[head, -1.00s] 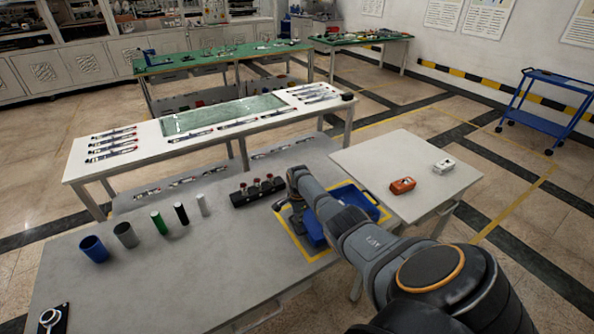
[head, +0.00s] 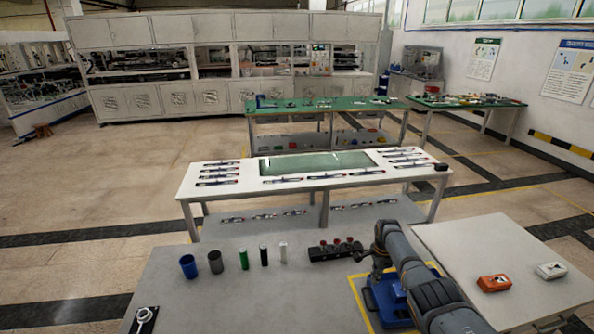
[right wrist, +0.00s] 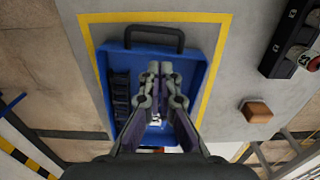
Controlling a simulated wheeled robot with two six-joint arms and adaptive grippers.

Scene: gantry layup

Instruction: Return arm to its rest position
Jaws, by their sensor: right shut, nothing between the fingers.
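My right arm reaches in from the lower right in the head view, and its gripper (head: 374,274) points down over the blue tray (head: 392,308) at the table's right end. In the right wrist view the gripper (right wrist: 160,68) is shut with its fingers together and nothing between them. The blue tray (right wrist: 205,95) lies under it, with a dark handle (right wrist: 154,32) at one side and dark slots along its left. A small pale item (right wrist: 155,122) shows between the finger links. My left gripper is not in view.
A yellow outline (head: 358,300) surrounds the tray. A black block with round parts (head: 335,250) stands just left of my arm, and several cylinders (head: 244,258) stand farther left. A side table (head: 470,250) at right holds an orange box (head: 494,283) and a white box (head: 551,270).

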